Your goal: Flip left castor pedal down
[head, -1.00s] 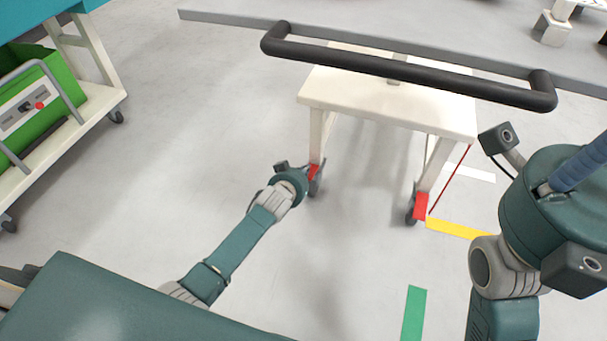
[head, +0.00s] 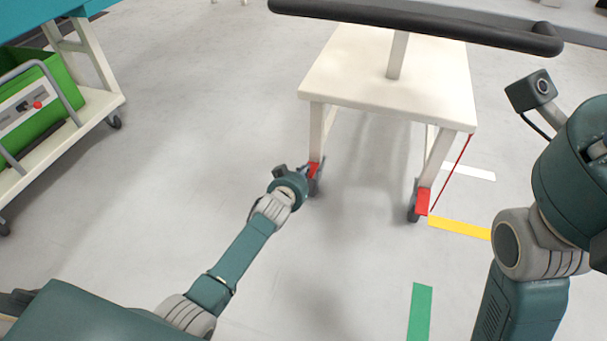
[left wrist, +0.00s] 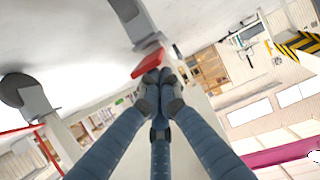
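The left castor pedal (head: 313,170) is a small red tab at the foot of the trolley's (head: 340,87) left front leg. It also shows in the left wrist view as a red block (left wrist: 150,64) just beyond the fingertips. My left gripper (head: 304,174) is low at this castor, on its left side. Its fingers (left wrist: 159,84) are drawn together, with their tips at the pedal's edge; I cannot tell whether they touch it. Nothing shows between the fingers. My right arm (head: 530,225) is at the right of the head view, and its fingers are outside the picture.
A red pedal (head: 423,201) sits on the right castor, with a red cord (head: 453,172) rising from near it. A dark handle bar (head: 430,25) spans above the trolley. A cart with a green bin (head: 45,115) stands left. Floor between them is clear.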

